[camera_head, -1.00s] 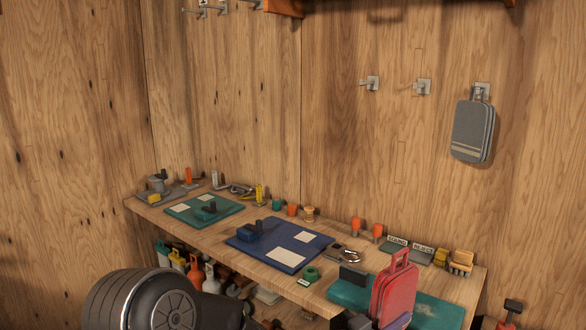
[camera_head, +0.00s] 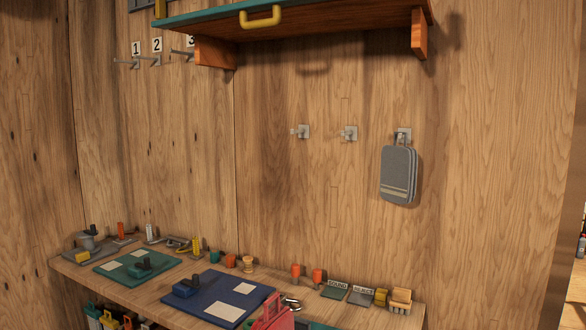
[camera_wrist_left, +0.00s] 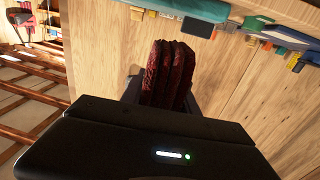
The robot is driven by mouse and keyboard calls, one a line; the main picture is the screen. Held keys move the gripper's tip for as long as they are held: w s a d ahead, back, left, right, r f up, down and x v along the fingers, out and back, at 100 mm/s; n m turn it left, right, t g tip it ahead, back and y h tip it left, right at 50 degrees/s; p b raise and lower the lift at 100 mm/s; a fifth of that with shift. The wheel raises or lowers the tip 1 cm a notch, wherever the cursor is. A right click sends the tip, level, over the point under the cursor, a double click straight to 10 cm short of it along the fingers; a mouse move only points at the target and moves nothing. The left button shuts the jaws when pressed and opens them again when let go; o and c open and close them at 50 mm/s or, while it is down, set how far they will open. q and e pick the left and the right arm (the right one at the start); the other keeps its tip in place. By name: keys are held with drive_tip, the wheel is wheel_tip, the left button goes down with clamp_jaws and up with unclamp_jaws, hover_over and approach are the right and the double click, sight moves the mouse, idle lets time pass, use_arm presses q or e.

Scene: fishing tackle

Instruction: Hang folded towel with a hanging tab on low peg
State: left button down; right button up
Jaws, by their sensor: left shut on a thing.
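A red folded towel (camera_head: 272,313) shows at the bottom edge of the head view, mostly cut off. In the left wrist view my left gripper (camera_wrist_left: 165,98) is shut on the dark red towel (camera_wrist_left: 168,62), whose folded layers stick out past the fingers. On the wall are a left bare peg (camera_head: 303,132) and a middle bare peg (camera_head: 350,133). The right peg (camera_head: 403,135) holds a grey folded towel (camera_head: 398,175). The red towel is below these pegs and apart from them. My right gripper is in neither current view.
A shelf (camera_head: 310,25) with orange brackets juts out above the pegs. Numbered hooks (camera_head: 157,60) are at upper left. The workbench (camera_head: 150,292) below carries a green mat (camera_head: 118,270), a blue mat (camera_head: 235,290) and small tackle. The wall between pegs and bench is clear.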

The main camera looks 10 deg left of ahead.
idle(0.4)
use_arm(q)
drive_tip(key=shift+r+p, duration=0.2)
drive_tip(key=shift+p, duration=0.1)
drive_tip(key=w+y+p, duration=0.1)
drive_tip(key=p, duration=0.1)
drive_tip(key=n+y+p, duration=0.1)
drive_tip(key=p, duration=0.2)
drive_tip(key=shift+w+d+r+t, duration=0.15)
drive_tip(key=shift+w+d+t, duration=0.15)
drive_tip(key=shift+w+d, duration=0.1)
drive_tip(key=shift+w+a+f+n+y+p, duration=0.1)
drive_tip(key=shift+f+n+y+p, duration=0.35)
drive_tip(key=shift+y+p, duration=0.15)
drive_tip(key=shift+w+a+f+n+y+p, duration=0.1)
drive_tip(key=shift+f+n+y+p, duration=0.2)
drive_tip(key=shift+n+y+p, duration=0.25)
drive_tip(key=shift+s+a+f+y, duration=0.1)
drive_tip(key=shift+a+f+y, duration=0.05)
drive_tip(key=shift+f+y, duration=0.15)
drive_tip(key=shift+f, duration=0.25)
drive_tip(key=shift+r, duration=0.1)
